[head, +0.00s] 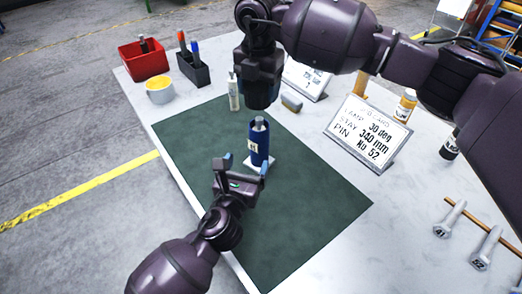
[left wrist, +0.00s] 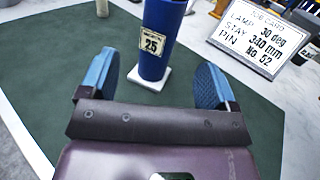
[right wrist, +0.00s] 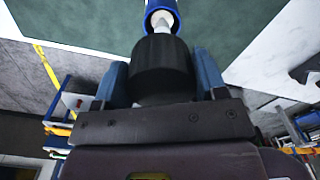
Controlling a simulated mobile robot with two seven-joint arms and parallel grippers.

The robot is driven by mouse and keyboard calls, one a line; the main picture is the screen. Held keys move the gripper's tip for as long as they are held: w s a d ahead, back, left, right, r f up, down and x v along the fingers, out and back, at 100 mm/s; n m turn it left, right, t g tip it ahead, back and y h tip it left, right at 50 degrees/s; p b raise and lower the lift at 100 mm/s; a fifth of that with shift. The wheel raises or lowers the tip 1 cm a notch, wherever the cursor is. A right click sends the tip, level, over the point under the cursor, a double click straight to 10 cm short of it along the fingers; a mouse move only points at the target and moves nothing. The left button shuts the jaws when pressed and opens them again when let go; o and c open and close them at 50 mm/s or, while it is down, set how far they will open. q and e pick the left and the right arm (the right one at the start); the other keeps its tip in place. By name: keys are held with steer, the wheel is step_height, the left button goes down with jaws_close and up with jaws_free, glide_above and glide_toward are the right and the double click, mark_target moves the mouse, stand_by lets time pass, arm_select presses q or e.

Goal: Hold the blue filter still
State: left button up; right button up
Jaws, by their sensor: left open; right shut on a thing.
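The blue filter (head: 257,143) stands upright on a small white square base (head: 262,164) on the green mat, with a grey metal top. In the left wrist view the filter (left wrist: 163,20) shows a tag reading 25. My left gripper (head: 245,163) is open, its two blue-tipped fingers apart on the near side of the filter, with no grip on it; the left wrist view shows a gap between them and the filter.
The green mat (head: 190,150) is mostly clear. A job card (head: 368,132) stands at right. A red bin (head: 144,60) and a pen holder (head: 194,70) are at back left. Bolts (head: 450,219) lie at right.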

mark_target(257, 140)
arm_select(q)
steer(key=shift+d, duration=0.15)
arm_select(e)
steer(key=shift+d, duration=0.15)
arm_select(q)
steer(key=x, duration=1.2)
steer(key=c, duration=1.4)
arm_select(e)
steer(key=shift+f, duration=2.55)
